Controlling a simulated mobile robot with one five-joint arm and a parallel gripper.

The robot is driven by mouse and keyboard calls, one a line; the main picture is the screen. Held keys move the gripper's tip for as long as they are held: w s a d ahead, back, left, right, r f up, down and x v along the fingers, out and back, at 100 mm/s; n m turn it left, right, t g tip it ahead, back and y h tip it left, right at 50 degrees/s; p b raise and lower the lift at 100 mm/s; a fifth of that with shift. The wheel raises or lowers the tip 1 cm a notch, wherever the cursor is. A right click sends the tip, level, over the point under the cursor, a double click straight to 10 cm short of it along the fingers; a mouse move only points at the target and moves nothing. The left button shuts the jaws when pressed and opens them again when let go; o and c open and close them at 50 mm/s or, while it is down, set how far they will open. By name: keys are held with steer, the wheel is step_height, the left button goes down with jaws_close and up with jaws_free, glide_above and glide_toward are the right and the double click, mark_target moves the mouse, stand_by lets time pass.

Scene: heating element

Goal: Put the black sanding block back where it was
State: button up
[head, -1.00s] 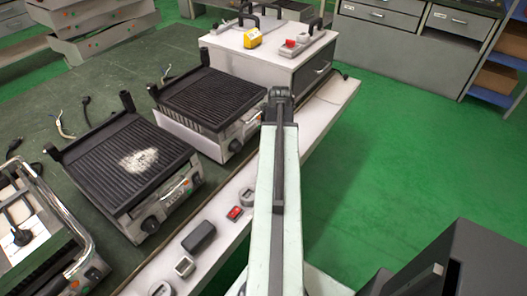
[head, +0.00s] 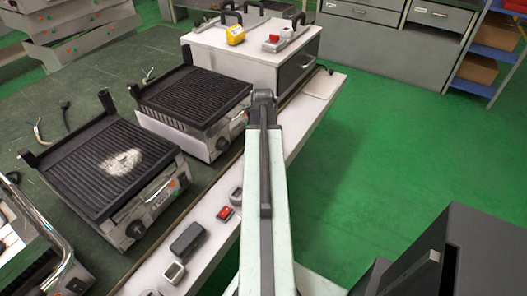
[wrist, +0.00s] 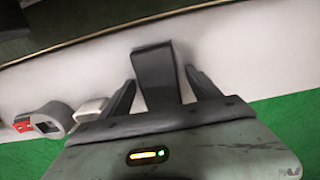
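A black block, which looks like the sanding block (wrist: 154,68), sits between the two fingers of my gripper (wrist: 160,75) in the wrist view. In the head view my arm reaches out along the ledge (head: 300,125) and hides the gripper and the held block. Another black block (head: 187,240) lies on the near part of the ledge.
A red switch (head: 225,213), a grey ring-shaped part (head: 236,197) and a small grey part (head: 174,271) lie on the ledge. Contact grills (head: 110,165) stand left of it. A white cabinet (head: 245,65) stands at the far end. Green floor (head: 390,170) is open at right.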

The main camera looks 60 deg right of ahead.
step_height(320, 180, up, 12)
steer(key=p, duration=1.2)
steer(key=shift+r, duration=0.15)
